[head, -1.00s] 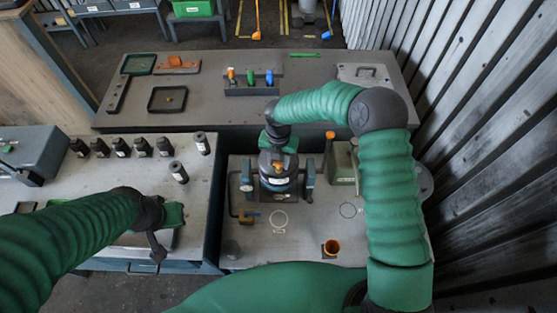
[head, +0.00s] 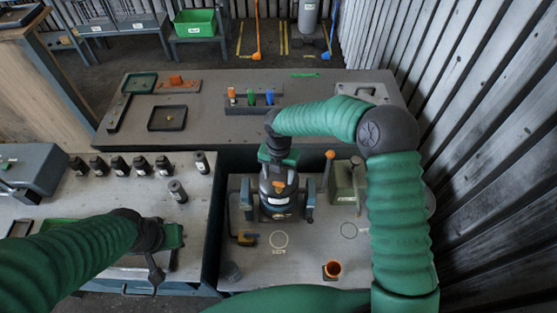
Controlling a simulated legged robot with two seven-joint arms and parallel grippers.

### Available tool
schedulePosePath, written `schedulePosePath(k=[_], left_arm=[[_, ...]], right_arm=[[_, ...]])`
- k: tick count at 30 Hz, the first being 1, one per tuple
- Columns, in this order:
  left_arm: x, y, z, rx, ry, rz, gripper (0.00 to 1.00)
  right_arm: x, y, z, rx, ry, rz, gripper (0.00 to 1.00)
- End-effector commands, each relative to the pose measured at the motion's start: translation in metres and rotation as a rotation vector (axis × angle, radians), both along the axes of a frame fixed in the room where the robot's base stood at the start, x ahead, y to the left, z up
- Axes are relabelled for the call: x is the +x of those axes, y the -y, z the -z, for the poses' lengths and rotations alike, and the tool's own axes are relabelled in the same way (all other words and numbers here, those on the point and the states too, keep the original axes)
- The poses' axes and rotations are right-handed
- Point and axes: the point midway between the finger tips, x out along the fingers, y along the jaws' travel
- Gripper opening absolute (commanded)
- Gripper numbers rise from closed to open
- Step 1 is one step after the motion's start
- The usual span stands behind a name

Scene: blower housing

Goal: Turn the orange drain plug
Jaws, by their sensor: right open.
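The blower housing (head: 278,199) is a dark, upright round body between two blue-grey side posts on the right bench. A small orange part (head: 279,186), which looks like the drain plug, sits on its near side. My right gripper (head: 276,166) points down at the top of the housing, just behind the orange part. It is open, but its fingertips are hard to make out against the dark housing, and I cannot tell whether they touch it. My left gripper (head: 156,273) hangs low over the left bench, far from the housing. Its jaw state is unclear.
Several dark bottles (head: 119,166) line the left bench. A ribbed wall (head: 490,150) closes the right side.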

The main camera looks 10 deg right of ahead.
Motion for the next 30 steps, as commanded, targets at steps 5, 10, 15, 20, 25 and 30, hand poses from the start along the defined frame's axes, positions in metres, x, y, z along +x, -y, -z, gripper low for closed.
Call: schedulePosePath(k=[5,10,15,20,25,30], left_arm=[[0.0,0.0,0.018,0.0,0.0,0.0,0.0],[0.0,0.0,0.027,0.0,0.0,0.0,0.0],[0.0,0.0,0.03,0.0,0.0,0.0,0.0],[0.0,0.0,0.03,0.0,0.0,0.0,0.0],[0.0,0.0,0.03,0.0,0.0,0.0,0.0],[0.0,0.0,0.03,0.0,0.0,0.0,0.0]], right_arm=[[0.002,0.0,-0.05,0.0,0.006,0.001,0.58],[0.003,0.0,-0.098,0.001,0.005,0.001,0.58],[0.003,0.0,-0.127,0.0,0.001,0.0,0.58],[0.003,0.0,-0.135,0.001,-0.002,0.0,0.58],[0.003,0.0,-0.135,0.001,-0.002,-0.001,0.58],[0.003,0.0,-0.135,0.001,-0.002,-0.001,0.58]])
